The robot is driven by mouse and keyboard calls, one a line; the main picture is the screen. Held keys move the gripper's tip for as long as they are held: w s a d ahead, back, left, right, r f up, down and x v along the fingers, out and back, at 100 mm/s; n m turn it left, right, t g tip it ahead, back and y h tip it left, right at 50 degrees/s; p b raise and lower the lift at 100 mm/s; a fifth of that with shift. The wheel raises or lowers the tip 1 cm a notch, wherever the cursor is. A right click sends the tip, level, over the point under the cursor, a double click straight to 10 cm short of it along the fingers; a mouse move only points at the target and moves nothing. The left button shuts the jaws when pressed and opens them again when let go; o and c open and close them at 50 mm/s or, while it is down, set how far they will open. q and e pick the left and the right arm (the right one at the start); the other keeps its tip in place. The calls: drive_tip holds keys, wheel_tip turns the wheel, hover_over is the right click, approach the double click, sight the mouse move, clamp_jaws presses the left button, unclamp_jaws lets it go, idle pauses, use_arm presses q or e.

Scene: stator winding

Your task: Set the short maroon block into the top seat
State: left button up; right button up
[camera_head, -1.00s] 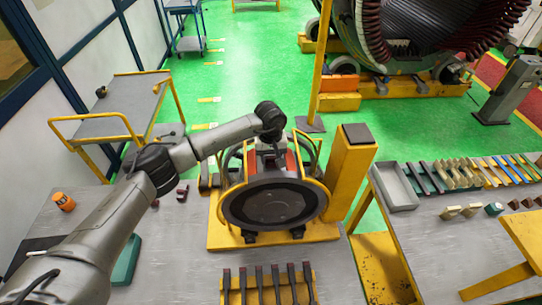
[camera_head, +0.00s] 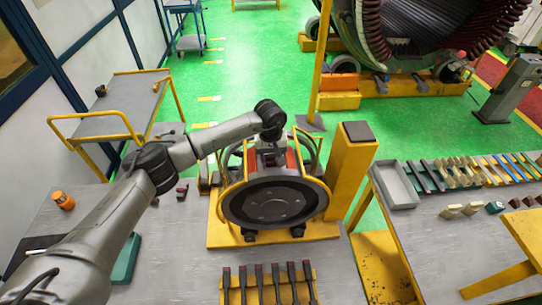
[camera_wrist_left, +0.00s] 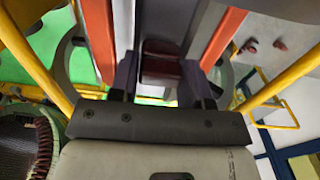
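The short maroon block (camera_wrist_left: 161,68) shows in the left wrist view, between my left gripper's two dark fingers, at the middle channel between the orange-sided bars. A narrow gap shows on its left side, so the fingers look apart around it. My left gripper (camera_wrist_left: 158,82) is at the top of the yellow-framed fixture. The block and the seat's contact faces cannot be made out there. My right gripper is not in view.
Loose maroon pieces (camera_head: 182,191) lie on the table left of the fixture. A yellow post (camera_head: 350,175) stands close on its right. A rack of dark-handled tools (camera_head: 268,285) is in front. The right table holds a grey tray (camera_head: 395,187) and several coloured bars.

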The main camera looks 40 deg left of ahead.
sight(271, 155)
use_arm(q)
drive_tip(key=o, duration=0.5)
drive_tip(key=shift+r, duration=0.45)
wheel_tip(271, 155, up, 13)
drive_tip(key=b, duration=0.4)
